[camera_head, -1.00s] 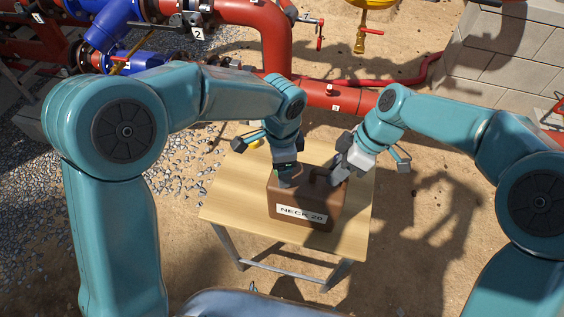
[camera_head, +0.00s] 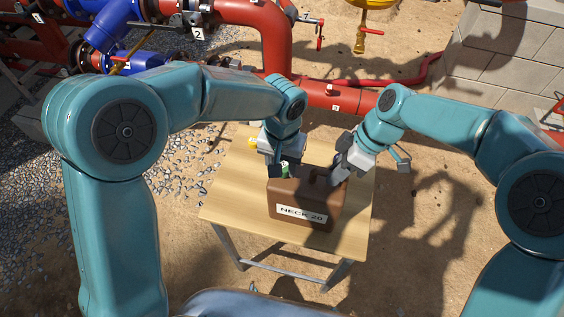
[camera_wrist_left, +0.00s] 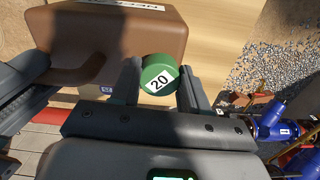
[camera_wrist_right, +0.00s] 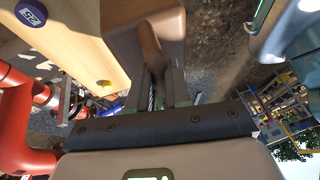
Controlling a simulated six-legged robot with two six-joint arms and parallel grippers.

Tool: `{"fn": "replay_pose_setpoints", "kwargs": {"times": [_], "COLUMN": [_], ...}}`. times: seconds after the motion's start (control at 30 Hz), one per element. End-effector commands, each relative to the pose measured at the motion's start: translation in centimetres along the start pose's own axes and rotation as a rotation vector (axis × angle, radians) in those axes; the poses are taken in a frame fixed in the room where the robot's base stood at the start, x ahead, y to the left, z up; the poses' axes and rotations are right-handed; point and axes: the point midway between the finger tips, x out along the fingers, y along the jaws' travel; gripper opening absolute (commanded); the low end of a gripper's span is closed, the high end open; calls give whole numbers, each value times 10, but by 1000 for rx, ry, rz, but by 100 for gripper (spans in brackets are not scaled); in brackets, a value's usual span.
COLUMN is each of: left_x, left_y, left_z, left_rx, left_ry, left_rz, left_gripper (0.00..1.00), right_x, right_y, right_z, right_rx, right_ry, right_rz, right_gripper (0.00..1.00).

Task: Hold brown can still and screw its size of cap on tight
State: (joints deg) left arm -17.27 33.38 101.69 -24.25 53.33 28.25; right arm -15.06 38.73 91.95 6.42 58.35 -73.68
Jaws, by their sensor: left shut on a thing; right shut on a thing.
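The brown can (camera_head: 292,192), with a "NECK 20" label, stands upright on the wooden table. A green cap (camera_wrist_left: 158,75) marked "20" sits at the can's neck, and in the head view a bit of it (camera_head: 285,165) shows between the fingers. My left gripper (camera_head: 286,172) points down, shut on the green cap; its two fingers (camera_wrist_left: 158,88) flank it in the left wrist view. The threads are hidden. My right gripper (camera_head: 333,176) is shut on the can's handle (camera_wrist_right: 151,48), at the right of the can's top.
The wooden table (camera_head: 232,200) is bare to the left of the can. A yellow cap (camera_wrist_right: 103,84) and a purple cap (camera_wrist_right: 30,12) lie on it. Red pipes (camera_head: 275,45) and a block wall (camera_head: 515,55) stand behind.

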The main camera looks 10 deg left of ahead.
Motion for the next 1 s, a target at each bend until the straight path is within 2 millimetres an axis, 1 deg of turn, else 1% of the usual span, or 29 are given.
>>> {"fn": "replay_pose_setpoints", "kwargs": {"times": [0.1, 0.17, 0.2, 0.27, 0.3, 0.4, 0.43, 0.5, 0.7, 0.73, 0.8, 1.0], "left_x": [0, 1, 1, 1, 1, 1, 2, 2, 1, 2, 2, 1], "left_y": [0, -1, -1, -1, -1, -1, -1, -1, -1, -1, -1, -1], "left_z": [0, 0, 0, -1, -1, -1, -1, -1, -1, 0, 0, -1], "left_rx": [310, 487, 609, 797, 924, 898, 898, 897, 895, 895, 895, 894], "left_ry": [1, 1, 1, 1, 1, 1, 1, 1, 1, 0, 0, 1], "left_rz": [1, 1, 2, 2, 3, 2, 2, 2, 3, 3, 3, 3], "left_gripper": [0, 0, 0, 0, 0, 0, 54, 74, 74, 81, 100, 100], "right_x": [0, 0, 0, 0, 0, 0, 0, 0, 0, 0, 0, 0], "right_y": [0, 0, 0, 0, 0, 0, 0, 0, 0, 0, 0, 0], "right_z": [0, 0, 0, 0, 0, 0, 0, 0, 0, 0, 0, 0], "right_rx": [0, 0, 0, -1, -1, -1, -1, -1, -1, -1, -1, 0], "right_ry": [-1, -1, -1, -1, -1, -1, -1, -1, 0, 0, 0, 0], "right_rz": [-1, -1, -1, -1, -1, -1, -1, -1, -1, 0, 0, 0], "right_gripper": [0, 0, 0, 0, 0, 0, 0, 0, 0, 0, 0, 0]}}
